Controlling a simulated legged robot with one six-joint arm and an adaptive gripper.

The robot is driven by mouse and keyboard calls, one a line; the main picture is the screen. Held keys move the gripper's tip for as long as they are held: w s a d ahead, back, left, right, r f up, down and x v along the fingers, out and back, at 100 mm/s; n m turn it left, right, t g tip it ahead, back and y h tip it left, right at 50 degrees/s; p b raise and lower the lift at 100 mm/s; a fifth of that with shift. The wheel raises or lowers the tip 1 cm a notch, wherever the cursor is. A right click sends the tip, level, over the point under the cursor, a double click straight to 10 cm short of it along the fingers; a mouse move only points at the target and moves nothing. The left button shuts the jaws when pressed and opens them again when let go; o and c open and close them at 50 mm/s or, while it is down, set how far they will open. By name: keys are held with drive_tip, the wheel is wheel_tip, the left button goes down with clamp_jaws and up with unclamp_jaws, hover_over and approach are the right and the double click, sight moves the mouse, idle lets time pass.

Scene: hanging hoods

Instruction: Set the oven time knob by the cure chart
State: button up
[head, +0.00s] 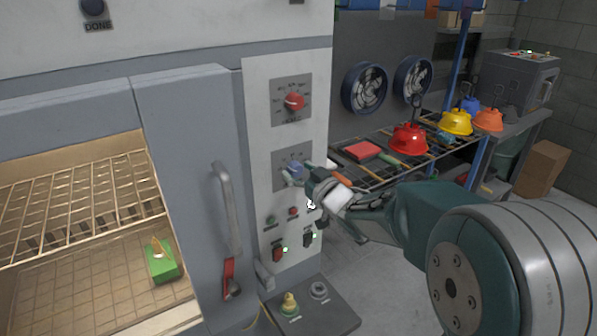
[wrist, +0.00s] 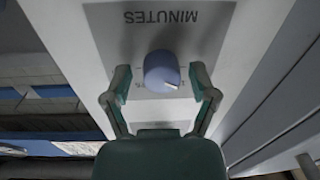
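The blue time knob (wrist: 161,70) sits on the grey dial plate in the wrist view, below the word MINUTES, which appears upside down. A pale pointer mark shows at the knob's lower right, toward the right finger. My gripper (wrist: 160,76) is open, with one finger on each side of the knob and a visible gap to each. In the head view my gripper (head: 303,177) is at the lower dial, and the blue knob (head: 295,169) is partly hidden by the fingers. Most dial numbers are hidden or too small to read. I cannot make out a cure chart.
A red knob (head: 294,102) is on the dial above. Buttons and switches (head: 279,251) lie below. The oven door handle (head: 227,205) stands out at the left. A green block (head: 161,261) is inside the oven. A rack with a red hood (head: 409,139) stands behind my arm.

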clamp_jaws()
drive_tip(key=shift+m, duration=1.9)
drive_tip(key=shift+o, duration=2.2)
unclamp_jaws()
drive_tip(key=shift+a, duration=0.1)
drive_tip(key=v, duration=1.2)
drive_tip(key=shift+f, duration=0.2)
